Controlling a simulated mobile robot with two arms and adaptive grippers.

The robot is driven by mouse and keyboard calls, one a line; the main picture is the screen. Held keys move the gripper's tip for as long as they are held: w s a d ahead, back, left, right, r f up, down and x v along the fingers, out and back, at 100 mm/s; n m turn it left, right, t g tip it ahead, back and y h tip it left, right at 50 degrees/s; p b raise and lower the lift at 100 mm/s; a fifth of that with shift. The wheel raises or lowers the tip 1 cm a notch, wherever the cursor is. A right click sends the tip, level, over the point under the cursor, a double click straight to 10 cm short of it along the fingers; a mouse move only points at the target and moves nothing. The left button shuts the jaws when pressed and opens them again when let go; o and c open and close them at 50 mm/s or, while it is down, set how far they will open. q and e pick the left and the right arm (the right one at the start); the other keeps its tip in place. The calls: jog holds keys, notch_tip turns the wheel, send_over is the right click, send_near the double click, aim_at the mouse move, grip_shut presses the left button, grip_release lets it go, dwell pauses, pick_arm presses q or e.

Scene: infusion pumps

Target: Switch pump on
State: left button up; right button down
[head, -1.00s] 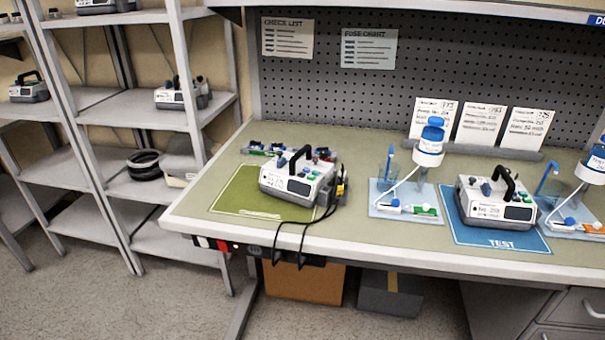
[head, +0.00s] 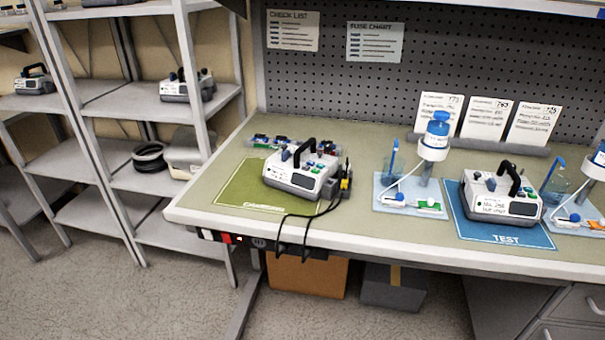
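One white and grey pump (head: 300,176) with a black carry handle stands upright on the green mat (head: 232,194). Black cables run from its right side over the bench's front edge. A second pump (head: 492,196) with a black handle and a label on its front stands on the blue mat marked TEST (head: 500,233). I cannot make out whether either pump's switch is on. Neither of my grippers shows in the head view.
Grey shelves (head: 110,103) at left hold more pumps. Cards and charts stand behind.

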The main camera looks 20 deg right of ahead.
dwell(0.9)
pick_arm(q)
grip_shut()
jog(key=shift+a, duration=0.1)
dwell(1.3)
